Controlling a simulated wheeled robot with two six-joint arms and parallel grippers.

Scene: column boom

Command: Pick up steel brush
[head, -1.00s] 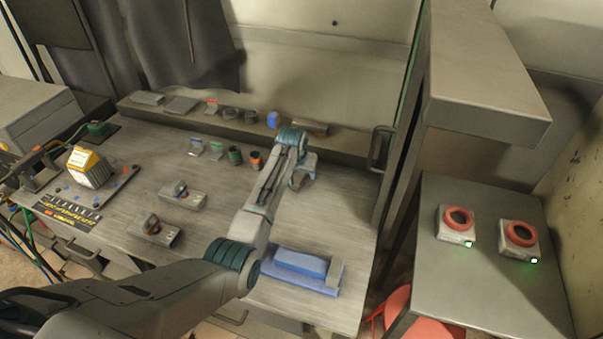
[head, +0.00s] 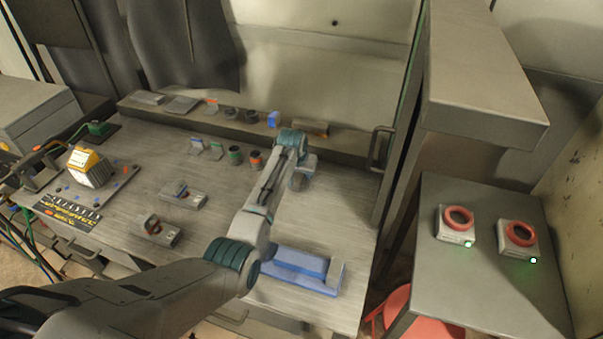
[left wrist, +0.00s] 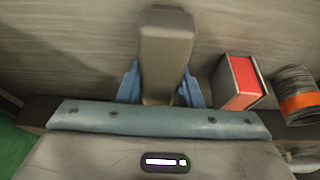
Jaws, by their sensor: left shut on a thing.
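My left gripper (head: 301,178) is over the right half of the workbench, seen from behind its wrist, so its fingertips are mostly hidden. In the left wrist view the gripper (left wrist: 160,88) has blue fingers shut on a grey-brown block-shaped thing (left wrist: 167,45), which fits the steel brush. No bristles show, so I cannot be sure. In the head view I cannot make out the held thing behind the wrist. My right gripper is not in view.
A raised shelf (head: 348,146) with several small items runs along the bench's back. A red-faced box (left wrist: 238,82) and an orange-banded cylinder (left wrist: 296,95) are right of the held thing. A blue tray (head: 292,262) lies at the front. A door handle (head: 380,148) is behind right.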

